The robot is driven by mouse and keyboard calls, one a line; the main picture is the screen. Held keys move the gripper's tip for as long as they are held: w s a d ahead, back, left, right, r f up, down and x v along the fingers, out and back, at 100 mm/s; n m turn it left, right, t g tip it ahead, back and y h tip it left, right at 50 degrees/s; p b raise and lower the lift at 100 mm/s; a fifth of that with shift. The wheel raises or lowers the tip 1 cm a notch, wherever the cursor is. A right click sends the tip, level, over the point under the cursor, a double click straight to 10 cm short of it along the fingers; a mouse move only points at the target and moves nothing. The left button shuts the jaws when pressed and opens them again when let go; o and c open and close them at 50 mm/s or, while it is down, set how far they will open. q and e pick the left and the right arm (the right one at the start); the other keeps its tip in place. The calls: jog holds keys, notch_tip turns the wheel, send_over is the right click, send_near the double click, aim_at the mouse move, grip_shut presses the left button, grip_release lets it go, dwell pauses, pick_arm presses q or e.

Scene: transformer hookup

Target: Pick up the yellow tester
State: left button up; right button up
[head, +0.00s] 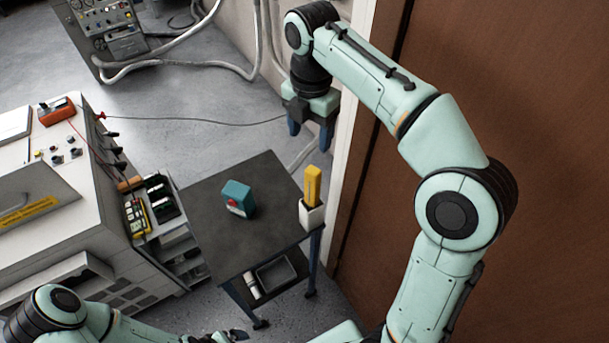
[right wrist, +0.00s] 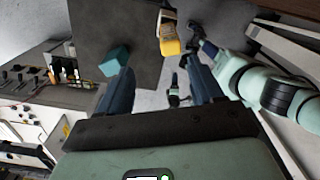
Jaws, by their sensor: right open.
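The yellow tester (head: 313,185) stands upright in a white holder (head: 311,216) at the right corner of the dark table. In the right wrist view the tester (right wrist: 170,46) and its holder (right wrist: 167,22) lie beyond my fingertips. My right gripper (head: 309,136) is open and empty, pointing down; in the head view it appears above the tester, apart from it. Its two fingers frame an empty gap in the wrist view (right wrist: 160,72). My left arm shows at the lower left of the head view; its gripper is too cut off at the bottom edge to read.
A teal box (head: 238,198) with a red part sits mid-table (head: 205,221). A thin dark cable (head: 200,121) runs towards my right gripper. A brown panel (head: 500,70) stands at right.

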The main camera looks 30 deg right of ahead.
aim_at(313, 170)
jog(key=f, duration=0.2)
jog(key=s+f+b, duration=0.1)
jog(key=f, duration=0.1)
jog(key=s+f, duration=0.1)
jog(key=f, duration=0.1)
jog(key=shift+s+f+b, duration=0.2)
jog(key=shift+f+b, duration=0.05)
jog(key=shift+b, duration=0.1)
jog(key=shift+w+f, duration=0.4)
jog(key=shift+f, duration=0.15)
jog(key=f, duration=0.3)
jog(key=f+b, duration=0.1)
jog(key=shift+s+f, duration=0.15)
jog(key=shift+s, duration=0.2)
jog(key=shift+w+f, duration=0.1)
jog(key=shift+f, duration=0.15)
grip_shut()
pick_arm(q)
jog(key=s+f, duration=0.4)
jog(key=s, duration=0.1)
jog(key=shift+s+f+g, duration=0.15)
jog(key=shift+s+g, duration=0.1)
jog(key=shift+g, duration=0.05)
pick_arm(e)
jog(key=shift+r, duration=0.15)
